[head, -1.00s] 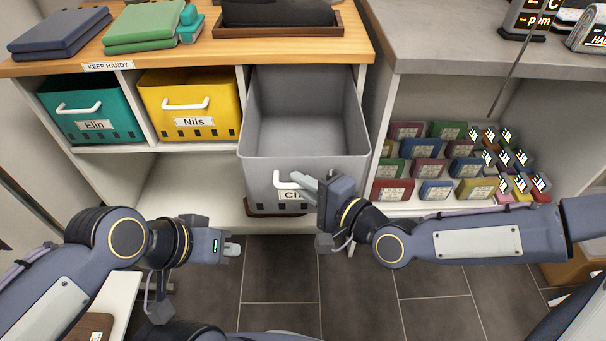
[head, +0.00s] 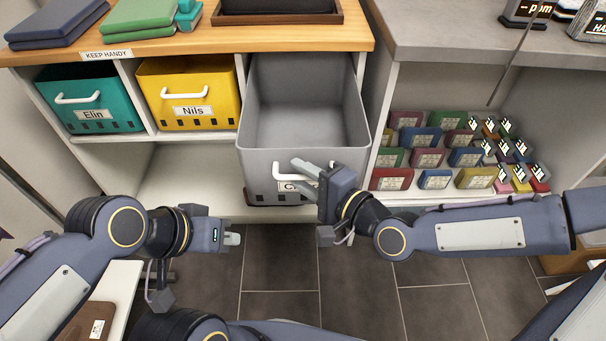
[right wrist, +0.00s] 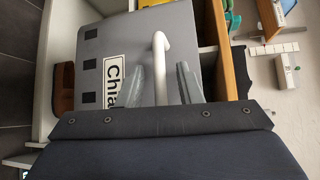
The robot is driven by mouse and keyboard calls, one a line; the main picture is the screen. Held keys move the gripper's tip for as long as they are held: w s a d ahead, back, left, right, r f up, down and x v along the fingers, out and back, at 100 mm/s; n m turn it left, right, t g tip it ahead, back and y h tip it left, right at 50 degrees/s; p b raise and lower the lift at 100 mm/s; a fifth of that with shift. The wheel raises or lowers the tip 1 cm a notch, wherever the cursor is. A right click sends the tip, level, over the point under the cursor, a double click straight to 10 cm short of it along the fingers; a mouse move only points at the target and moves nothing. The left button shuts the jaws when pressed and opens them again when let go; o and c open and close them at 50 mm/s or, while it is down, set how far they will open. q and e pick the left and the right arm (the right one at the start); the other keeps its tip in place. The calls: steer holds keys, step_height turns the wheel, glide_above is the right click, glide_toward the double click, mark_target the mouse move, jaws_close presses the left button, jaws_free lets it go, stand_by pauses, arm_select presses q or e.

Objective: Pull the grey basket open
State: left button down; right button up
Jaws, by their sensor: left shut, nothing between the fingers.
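The grey basket (head: 305,120) juts far out of its shelf bay, past its neighbours, and its inside looks empty. Its white bar handle (head: 284,173) is on the front, above a partly hidden label starting "Ch". My right gripper (head: 306,167) is at the handle. In the right wrist view, its two fingers (right wrist: 161,88) are apart, one on each side of the white handle (right wrist: 160,60), with gaps to it. The basket's front (right wrist: 115,40) fills the space behind them. My left gripper (head: 233,239) is shut and empty, low and left of the basket, touching nothing.
A teal basket (head: 82,92) labelled Elin and a yellow basket (head: 188,84) labelled Nils sit in bays to the left. The wooden counter (head: 215,45) is above. Small coloured boxes (head: 427,157) fill the right shelf. The tiled floor (head: 275,270) in front is clear.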

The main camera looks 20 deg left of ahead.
steer(key=p+v, duration=0.2)
steer(key=v, duration=0.4)
steer(key=shift+d+r, duration=0.1)
steer(key=shift+d, duration=0.1)
steer(key=shift+s+d, duration=0.4)
steer(key=shift+d, duration=0.1)
